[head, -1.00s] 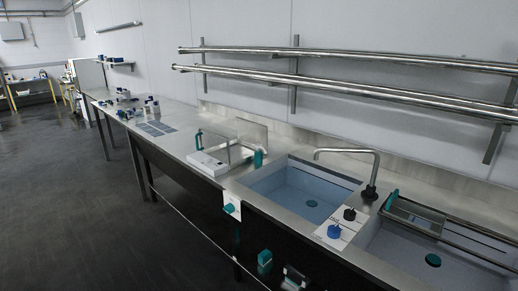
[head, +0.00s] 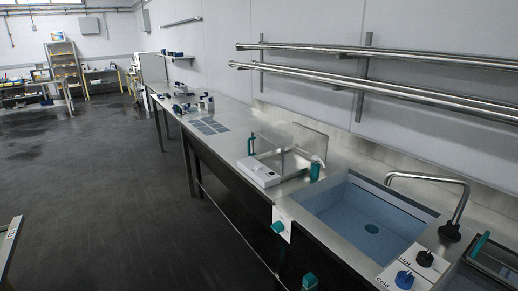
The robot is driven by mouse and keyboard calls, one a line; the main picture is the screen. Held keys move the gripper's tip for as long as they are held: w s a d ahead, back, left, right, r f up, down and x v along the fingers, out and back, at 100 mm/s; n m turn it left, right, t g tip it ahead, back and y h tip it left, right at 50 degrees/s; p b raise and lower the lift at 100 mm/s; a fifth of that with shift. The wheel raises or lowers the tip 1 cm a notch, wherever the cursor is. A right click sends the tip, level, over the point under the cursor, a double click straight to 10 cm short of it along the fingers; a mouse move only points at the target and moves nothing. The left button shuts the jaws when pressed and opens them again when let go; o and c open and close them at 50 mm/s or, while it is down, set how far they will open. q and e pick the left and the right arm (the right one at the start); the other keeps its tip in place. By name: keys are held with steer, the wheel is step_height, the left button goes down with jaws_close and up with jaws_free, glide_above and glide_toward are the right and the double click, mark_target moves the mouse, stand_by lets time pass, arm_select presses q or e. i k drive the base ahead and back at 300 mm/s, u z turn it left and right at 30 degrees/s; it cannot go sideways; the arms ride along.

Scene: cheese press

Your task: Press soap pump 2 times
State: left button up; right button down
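A small teal bottle-like thing (head: 315,172) stands on the steel counter at the left back corner of the near sink, next to a clear-walled box. It may be the soap pump, but its top is too small to make out clearly. Neither of my grippers is in the head view.
The long steel counter (head: 232,140) runs from lower right to far left. A sink basin (head: 350,222) with a tap (head: 452,184) and hot and cold knobs (head: 404,279) is at right. A scale-like box (head: 260,174) stands beside it. Open dark floor (head: 120,190) lies to the left.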

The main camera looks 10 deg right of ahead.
mark_target(316, 158)
steer(key=u, duration=0.65)
steer(key=i, duration=2)
steer(key=z, duration=0.95)
steer(key=i, duration=0.6)
steer(key=z, duration=0.6)
